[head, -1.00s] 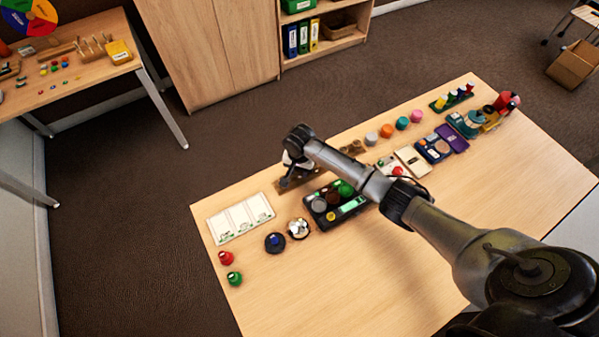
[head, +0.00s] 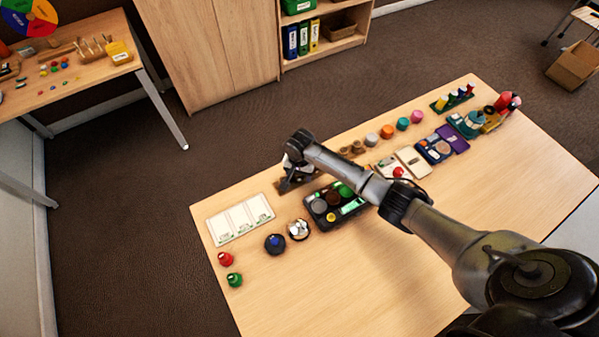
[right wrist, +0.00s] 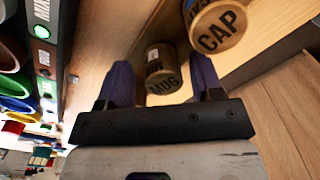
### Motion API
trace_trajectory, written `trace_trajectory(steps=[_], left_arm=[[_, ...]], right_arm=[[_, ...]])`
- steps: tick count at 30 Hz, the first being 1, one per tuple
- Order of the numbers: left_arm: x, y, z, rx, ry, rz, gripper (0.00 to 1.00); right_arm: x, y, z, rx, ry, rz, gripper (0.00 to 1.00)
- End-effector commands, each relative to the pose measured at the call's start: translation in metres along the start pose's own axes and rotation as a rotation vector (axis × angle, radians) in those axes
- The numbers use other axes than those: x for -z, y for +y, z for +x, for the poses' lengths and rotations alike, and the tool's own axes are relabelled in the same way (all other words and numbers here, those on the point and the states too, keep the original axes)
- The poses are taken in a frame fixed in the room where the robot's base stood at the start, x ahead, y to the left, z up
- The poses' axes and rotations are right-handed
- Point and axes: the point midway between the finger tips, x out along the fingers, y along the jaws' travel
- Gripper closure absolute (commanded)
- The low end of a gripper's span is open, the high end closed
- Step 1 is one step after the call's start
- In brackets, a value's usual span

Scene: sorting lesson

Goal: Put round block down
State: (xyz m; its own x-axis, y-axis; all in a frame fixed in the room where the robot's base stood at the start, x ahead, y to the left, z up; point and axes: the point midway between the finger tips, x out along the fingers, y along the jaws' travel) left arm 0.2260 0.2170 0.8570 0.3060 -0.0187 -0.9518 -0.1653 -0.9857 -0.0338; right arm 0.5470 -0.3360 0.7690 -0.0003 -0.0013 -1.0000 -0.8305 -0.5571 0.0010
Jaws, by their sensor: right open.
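My right gripper (head: 291,180) is low over the far edge of the table, at the left part of a narrow brown wooden rack (head: 280,188). In the right wrist view its two dark blue fingers (right wrist: 162,78) are apart. A round wooden block (right wrist: 160,60) with dark lettering shows between and beyond the fingertips; I cannot tell whether either finger touches it. A second round block (right wrist: 220,30), marked CAP, is beside it, above the right finger. In the head view the arm hides the block at the gripper. My left gripper does not show.
A black tray (head: 322,226) with coloured round pots is just in front of the gripper. A white three-panel card (head: 240,219) lies to the left. Two brown round pieces (head: 351,148) and several coloured pots stand along the back edge to the right.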

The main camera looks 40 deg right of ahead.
Motion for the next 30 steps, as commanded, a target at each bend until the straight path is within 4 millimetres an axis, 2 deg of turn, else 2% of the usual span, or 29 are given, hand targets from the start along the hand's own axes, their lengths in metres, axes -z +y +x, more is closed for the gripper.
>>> trace_trajectory(steps=[5, 21, 30], left_arm=[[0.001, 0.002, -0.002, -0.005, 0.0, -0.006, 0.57], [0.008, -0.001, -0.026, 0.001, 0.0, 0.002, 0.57], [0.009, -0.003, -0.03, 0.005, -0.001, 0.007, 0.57]], right_arm=[[0.0, 0.0, -0.009, 0.002, 0.0, 0.0, 0.4], [0.0, -0.001, -0.101, 0.002, 0.001, -0.001, 0.4], [0.0, 0.0, -0.122, 0.0, 0.0, 0.0, 0.4]])
